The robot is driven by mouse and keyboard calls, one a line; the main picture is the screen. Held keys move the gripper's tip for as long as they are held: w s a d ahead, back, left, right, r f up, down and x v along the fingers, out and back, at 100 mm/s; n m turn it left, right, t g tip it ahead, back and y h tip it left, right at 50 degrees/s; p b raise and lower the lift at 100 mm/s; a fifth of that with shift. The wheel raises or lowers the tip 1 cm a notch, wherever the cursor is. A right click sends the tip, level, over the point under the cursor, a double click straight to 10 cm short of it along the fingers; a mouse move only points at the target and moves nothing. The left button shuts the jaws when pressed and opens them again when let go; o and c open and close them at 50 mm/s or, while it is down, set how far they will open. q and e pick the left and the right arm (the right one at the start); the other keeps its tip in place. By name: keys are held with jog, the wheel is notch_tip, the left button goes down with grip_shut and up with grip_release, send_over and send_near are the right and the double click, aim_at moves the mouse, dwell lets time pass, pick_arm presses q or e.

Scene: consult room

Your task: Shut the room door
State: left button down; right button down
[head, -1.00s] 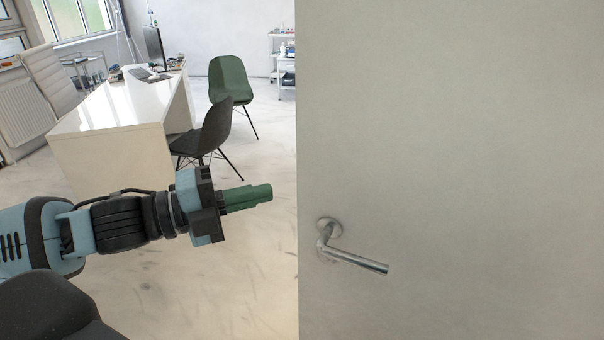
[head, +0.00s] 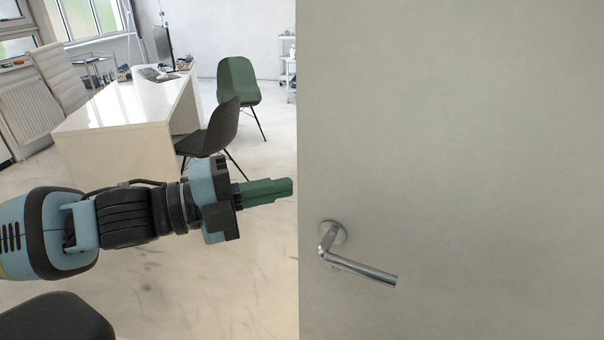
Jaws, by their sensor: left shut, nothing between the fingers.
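The room door (head: 460,130) is a plain grey-beige panel that fills the right half of the head view. Its left edge runs straight down the picture, and the room shows to the left of it. A silver lever handle (head: 362,268) sits on the door near that edge. My left gripper (head: 290,189) comes in from the left with green fingers shut and empty. Its fingertips are just left of the door edge in the picture, above and left of the handle. I cannot tell whether they touch the door. My right gripper is not in view.
A white desk (head: 110,125) stands at the back left, with a monitor on it. A black chair (head: 215,132) and a green chair (head: 238,82) stand beside it. A white trolley (head: 288,70) is partly behind the door edge. The floor below my left arm is clear.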

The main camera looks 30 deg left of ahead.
aim_at(324, 167)
pick_arm(q)
jog(key=shift+w+d+r, duration=0.1)
jog(key=shift+w+d, duration=0.15)
jog(key=shift+w, duration=0.65)
jog(key=shift+w+d+f, duration=0.1)
jog(key=shift+w+d, duration=0.2)
jog(key=shift+w, duration=0.6)
jog(key=shift+w+d+r, duration=0.1)
jog(key=shift+w+d, duration=0.15)
jog(key=shift+w, duration=0.65)
jog(key=shift+w, duration=0.1)
